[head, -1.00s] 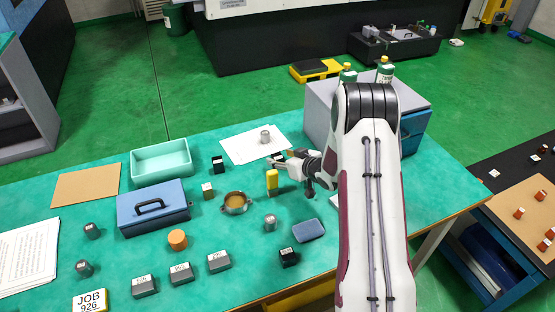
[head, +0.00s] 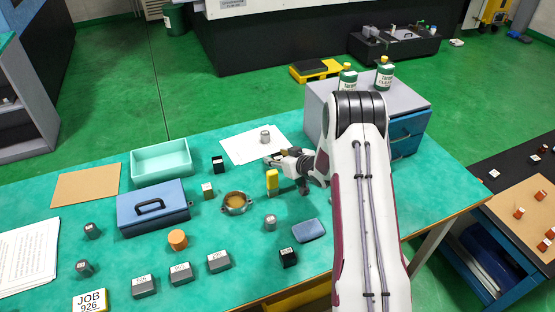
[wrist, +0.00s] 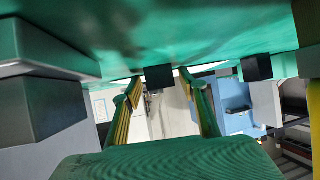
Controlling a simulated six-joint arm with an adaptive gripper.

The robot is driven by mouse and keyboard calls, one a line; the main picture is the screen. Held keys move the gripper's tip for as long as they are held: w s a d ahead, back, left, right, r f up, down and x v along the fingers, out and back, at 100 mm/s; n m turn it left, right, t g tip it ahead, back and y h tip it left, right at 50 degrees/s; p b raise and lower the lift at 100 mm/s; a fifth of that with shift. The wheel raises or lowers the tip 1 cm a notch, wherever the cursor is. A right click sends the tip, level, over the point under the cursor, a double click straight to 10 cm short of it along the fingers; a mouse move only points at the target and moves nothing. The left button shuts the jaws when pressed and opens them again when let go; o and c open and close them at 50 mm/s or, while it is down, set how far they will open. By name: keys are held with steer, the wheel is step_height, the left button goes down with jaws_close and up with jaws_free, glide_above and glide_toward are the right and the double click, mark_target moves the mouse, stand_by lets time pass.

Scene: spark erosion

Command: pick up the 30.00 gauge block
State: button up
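I cannot read a 30.00 mark on any block, so I cannot tell which is the 30.00 gauge block. A black block with a white label (head: 218,165) stands left of my gripper, and another black block (head: 288,257) stands near the front edge. In the wrist view, which looks upside down, a dark block (wrist: 158,77) shows beyond and between the fingers, and another (wrist: 257,67) is to the right.
A white sheet (head: 240,149) lies behind the gripper. A grey and blue cabinet (head: 405,135) stands to the right. Bare green table lies at right front.

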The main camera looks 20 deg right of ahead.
mark_target(277, 156)
jaws_close()
steer(key=shift+r, duration=0.2)
steer(key=shift+r, duration=4.85)
